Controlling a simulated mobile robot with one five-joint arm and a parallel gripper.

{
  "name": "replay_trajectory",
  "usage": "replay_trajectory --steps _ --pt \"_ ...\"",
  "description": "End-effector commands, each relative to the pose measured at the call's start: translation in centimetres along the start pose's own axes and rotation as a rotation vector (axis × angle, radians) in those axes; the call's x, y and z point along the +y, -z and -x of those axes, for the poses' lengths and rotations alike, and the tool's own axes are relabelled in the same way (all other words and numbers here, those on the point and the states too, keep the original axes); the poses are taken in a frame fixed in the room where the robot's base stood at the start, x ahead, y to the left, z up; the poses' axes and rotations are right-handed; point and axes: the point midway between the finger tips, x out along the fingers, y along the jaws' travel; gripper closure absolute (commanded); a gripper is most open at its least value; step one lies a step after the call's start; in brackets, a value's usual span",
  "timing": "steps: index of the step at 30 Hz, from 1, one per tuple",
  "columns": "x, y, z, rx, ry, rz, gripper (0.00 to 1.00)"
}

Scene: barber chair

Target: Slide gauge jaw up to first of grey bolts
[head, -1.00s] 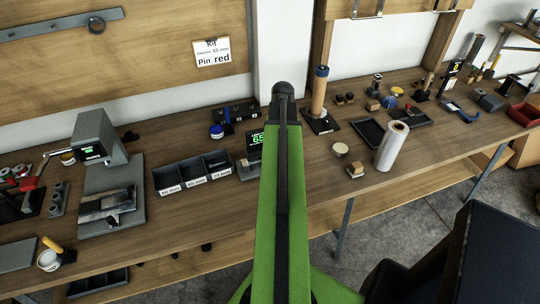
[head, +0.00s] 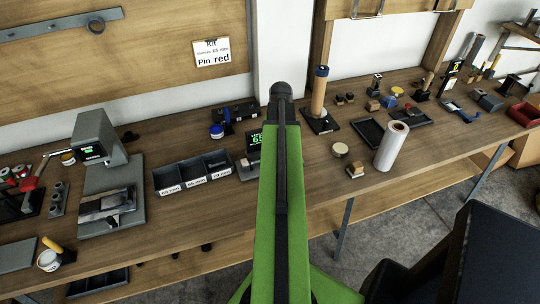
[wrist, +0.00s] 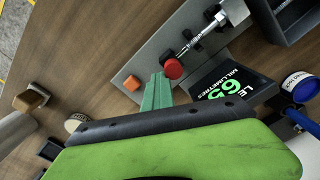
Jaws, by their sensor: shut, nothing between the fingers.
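The gauge shows in the wrist view as a grey plate (wrist: 150,65) with a tilted dark display (wrist: 222,84) reading 65 millimetres. A silver bolt-like rod (wrist: 203,36) with a pale grey head (wrist: 236,10) lies along the plate, with a red round knob (wrist: 173,68) by its lower end. I cannot tell which part is the sliding jaw. My gripper (wrist: 157,90) has its green fingers together, empty, just below the red knob; I cannot tell if they touch it. In the head view the display (head: 255,138) shows beside my arm, which hides the gripper and most of the gauge.
An orange block (wrist: 132,83) sits on the plate left of my fingers. A blue-lidded jar (wrist: 299,86) stands at the right. Labelled dark bins (head: 192,175) stand left of the gauge on the bench. A white roll (head: 391,146) and small blocks stand right of my arm.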

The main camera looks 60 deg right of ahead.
Motion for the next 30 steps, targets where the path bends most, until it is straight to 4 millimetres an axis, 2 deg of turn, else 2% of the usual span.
replay_trajectory --steps 16,30 --pt "1.0 0.6 0.3 0.0 0.001 0.001 1.0" --pt "1.0 0.6 5.8 0.0 0.0 0.001 1.0"
